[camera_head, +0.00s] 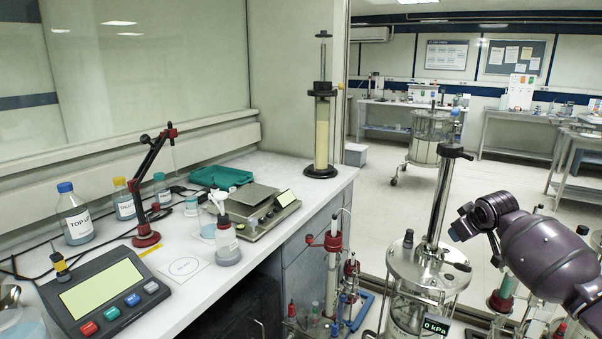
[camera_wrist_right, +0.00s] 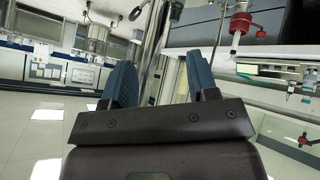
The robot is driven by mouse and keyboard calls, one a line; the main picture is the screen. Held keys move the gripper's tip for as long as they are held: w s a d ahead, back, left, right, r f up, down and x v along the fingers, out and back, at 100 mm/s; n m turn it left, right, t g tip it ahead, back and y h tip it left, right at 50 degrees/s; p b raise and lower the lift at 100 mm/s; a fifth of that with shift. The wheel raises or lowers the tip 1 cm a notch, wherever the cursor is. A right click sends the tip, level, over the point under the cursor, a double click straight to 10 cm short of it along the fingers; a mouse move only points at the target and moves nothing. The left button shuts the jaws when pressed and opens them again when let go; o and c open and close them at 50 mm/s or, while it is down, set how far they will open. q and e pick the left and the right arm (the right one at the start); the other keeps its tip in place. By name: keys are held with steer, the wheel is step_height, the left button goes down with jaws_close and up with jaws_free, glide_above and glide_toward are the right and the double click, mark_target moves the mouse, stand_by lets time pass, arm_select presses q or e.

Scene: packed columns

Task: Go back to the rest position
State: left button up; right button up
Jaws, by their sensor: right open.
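My right arm comes in from the right edge in the head view, dark purple, with its gripper (camera_head: 462,222) hanging over the floor to the right of the steel column stand. In the right wrist view the two blue fingers of the right gripper (camera_wrist_right: 162,85) stand apart with nothing between them. My left gripper is in neither view. The steel-and-glass vessel (camera_head: 428,268) with its tall column is just left of the right gripper, and I cannot tell the exact gap between them.
The white bench (camera_head: 215,285) holds a control box (camera_head: 105,298), a balance (camera_head: 255,208), bottles such as a blue-capped one (camera_head: 75,215), and a tall packed column (camera_head: 322,125). Red-clamped glassware (camera_head: 333,262) stands beside the bench. Open floor (camera_head: 385,195) lies behind the vessel.

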steer(key=s+a+f+n+t+y, duration=0.1)
steer(key=s+a+f+t+y, duration=0.35)
steer(key=s+a+f, duration=0.9)
steer(key=s+a+f+m+h, duration=0.1)
steer(key=s+f, duration=0.3)
steer(key=s, duration=0.6)
steer(key=s+a+f+m+g+h, duration=0.1)
steer(key=s+f, duration=0.4)
steer(key=s, duration=0.5)
steer(key=s+a+f+m+h, duration=0.1)
steer(key=s+f, duration=0.4)
steer(key=s, duration=0.5)
steer(key=shift+s+f+m+g, duration=0.2)
steer(key=shift+m+g, duration=0.15)
steer(key=shift+m, duration=0.25)
